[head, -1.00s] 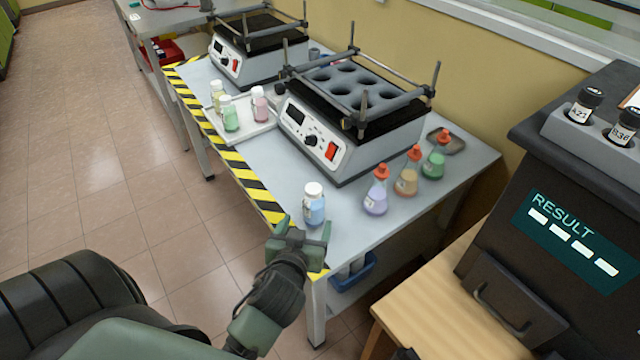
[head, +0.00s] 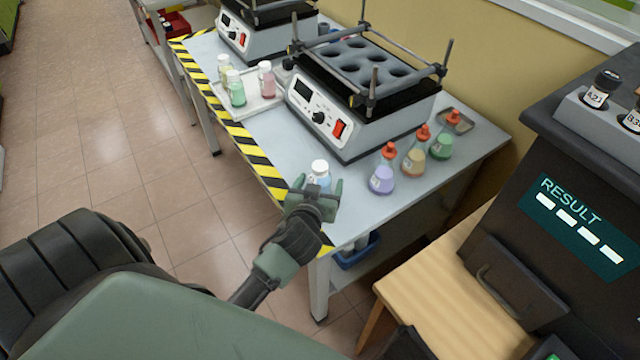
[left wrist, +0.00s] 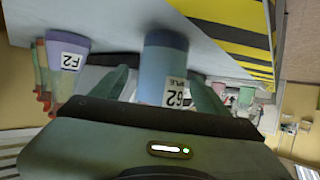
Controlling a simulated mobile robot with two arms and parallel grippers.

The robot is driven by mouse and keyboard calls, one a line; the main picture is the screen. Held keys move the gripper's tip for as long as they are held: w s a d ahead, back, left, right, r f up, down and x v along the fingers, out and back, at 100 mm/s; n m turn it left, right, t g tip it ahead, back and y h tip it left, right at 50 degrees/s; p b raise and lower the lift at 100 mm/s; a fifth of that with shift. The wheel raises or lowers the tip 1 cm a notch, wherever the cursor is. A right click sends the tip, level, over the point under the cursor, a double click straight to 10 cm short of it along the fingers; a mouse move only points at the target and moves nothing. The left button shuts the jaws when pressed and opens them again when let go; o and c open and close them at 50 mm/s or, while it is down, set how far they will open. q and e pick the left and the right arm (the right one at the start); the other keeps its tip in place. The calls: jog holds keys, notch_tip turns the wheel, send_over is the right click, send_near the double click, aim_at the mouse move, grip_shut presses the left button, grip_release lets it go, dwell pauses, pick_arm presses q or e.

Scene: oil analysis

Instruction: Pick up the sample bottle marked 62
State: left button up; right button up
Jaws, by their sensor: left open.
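The sample bottle marked 62 (left wrist: 163,62) is blue with a white label and stands between the two open fingers of my left gripper in the left wrist view. In the head view the bottle's white cap (head: 319,167) and some blue body show behind the gripper; its lower part is hidden. My left gripper (head: 318,190) is open at the near edge of the table, its fingers on either side of the bottle. I cannot tell whether they touch it. My right gripper does not show.
Purple (head: 382,178), orange (head: 413,160) and green (head: 441,144) flasks with red stoppers stand right of the bottle. A shaker (head: 350,110) is behind. A white tray (head: 262,108) holds several small bottles. A dark analyser (head: 570,190) stands at right.

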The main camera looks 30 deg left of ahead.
pick_arm(q)
jog(key=c, duration=1.4)
grip_shut()
jog(key=shift+r, duration=0.1)
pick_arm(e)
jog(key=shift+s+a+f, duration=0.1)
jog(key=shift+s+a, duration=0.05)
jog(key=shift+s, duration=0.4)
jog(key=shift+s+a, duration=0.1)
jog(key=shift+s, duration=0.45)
pick_arm(q)
jog(key=shift+r, duration=0.1)
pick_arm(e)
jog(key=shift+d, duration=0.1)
